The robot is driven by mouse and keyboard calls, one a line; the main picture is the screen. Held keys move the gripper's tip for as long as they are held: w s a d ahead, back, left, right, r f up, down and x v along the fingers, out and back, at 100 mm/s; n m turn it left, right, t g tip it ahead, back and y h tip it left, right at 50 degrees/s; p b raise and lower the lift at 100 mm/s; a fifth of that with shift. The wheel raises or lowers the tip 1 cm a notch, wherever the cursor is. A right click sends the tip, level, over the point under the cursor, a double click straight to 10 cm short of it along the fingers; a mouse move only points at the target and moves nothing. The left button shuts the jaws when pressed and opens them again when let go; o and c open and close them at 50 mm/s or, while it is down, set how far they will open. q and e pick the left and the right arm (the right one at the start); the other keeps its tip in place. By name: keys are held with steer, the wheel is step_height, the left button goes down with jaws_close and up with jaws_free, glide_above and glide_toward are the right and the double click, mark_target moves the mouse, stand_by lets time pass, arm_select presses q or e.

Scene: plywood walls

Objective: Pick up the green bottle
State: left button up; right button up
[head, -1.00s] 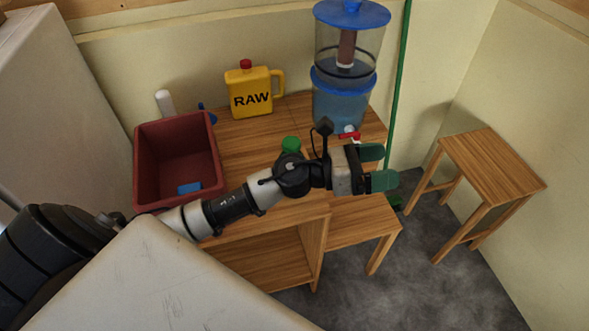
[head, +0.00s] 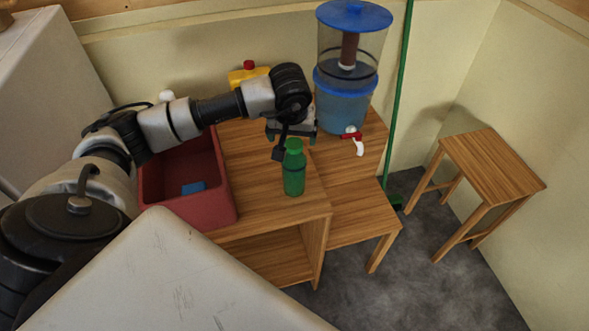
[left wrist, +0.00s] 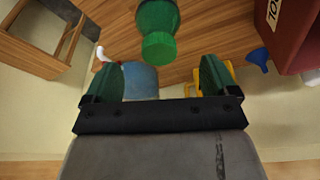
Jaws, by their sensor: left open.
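The green bottle (head: 293,172) stands upright on the wooden table near its front right corner. Its cap and upper body show in the left wrist view (left wrist: 158,40), beyond the fingers and roughly midway between them. My left gripper (head: 290,132) is behind the bottle in the head view, apart from it as far as I can tell. My right gripper is not in view.
A red crate (head: 225,190) holding a blue item (head: 193,188) stands left of the bottle. A water dispenser (head: 345,95) and a yellow jug (head: 240,75), partly hidden by my arm, stand at the back. A lower wooden surface (head: 355,212) adjoins the table's right side.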

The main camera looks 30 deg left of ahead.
mark_target(294, 143)
arm_select(q)
steer(key=shift+x, duration=1.05)
steer(key=shift+w+f+p, duration=0.2)
steer(key=shift+f+p, duration=0.3)
steer(key=p+x, duration=0.1)
steer(key=x, duration=0.2)
steer(key=shift+w+a+f, duration=0.1)
steer(key=shift+w+f, duration=0.1)
steer(key=shift+w, duration=0.05)
steer(key=shift+w+a+f, duration=0.1)
steer(key=shift+w+f, duration=0.05)
steer(key=shift+f, duration=0.3)
steer(key=shift+r, duration=0.1)
jaws_close()
